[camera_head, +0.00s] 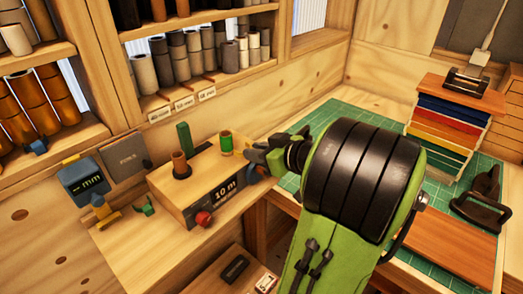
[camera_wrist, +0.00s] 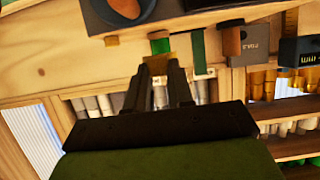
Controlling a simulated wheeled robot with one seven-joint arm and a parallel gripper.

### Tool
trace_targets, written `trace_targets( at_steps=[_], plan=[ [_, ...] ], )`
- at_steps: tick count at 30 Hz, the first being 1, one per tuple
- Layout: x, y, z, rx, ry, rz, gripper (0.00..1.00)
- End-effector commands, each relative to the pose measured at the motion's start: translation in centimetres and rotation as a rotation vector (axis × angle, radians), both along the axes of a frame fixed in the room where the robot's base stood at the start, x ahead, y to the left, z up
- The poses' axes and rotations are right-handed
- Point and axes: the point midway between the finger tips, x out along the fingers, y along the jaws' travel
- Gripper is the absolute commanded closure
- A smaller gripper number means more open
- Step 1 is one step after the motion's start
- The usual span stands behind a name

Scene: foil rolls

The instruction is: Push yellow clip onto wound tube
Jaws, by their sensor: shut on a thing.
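The wound tube (camera_head: 226,145), wrapped in green, stands upright on the right part of the wooden winding box (camera_head: 168,193). My gripper (camera_head: 250,153) reaches in from the right, close beside it. In the wrist view, my gripper (camera_wrist: 160,72) is shut on a small yellow-brown piece, which looks like the yellow clip (camera_wrist: 173,69). The green of the wound tube (camera_wrist: 160,46) shows just beyond it. I cannot tell whether the clip touches the tube or is around it. The clip is small and hard to make out in the head view.
A bare brown tube (camera_head: 180,163) and a tall green post (camera_head: 184,137) stand on the same box. A red knob (camera_head: 203,218) is on its front. A colored stack (camera_head: 445,115) stands right.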

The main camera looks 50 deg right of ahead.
Motion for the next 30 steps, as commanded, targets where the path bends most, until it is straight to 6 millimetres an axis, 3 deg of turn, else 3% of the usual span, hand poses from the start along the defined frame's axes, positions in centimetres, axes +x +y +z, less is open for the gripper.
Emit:
trace_targets(
  at_steps=[30],
  plan=[
    [4.6, 0.1, -0.6, -0.001, 0.001, -0.001, 1.0]
  ],
)
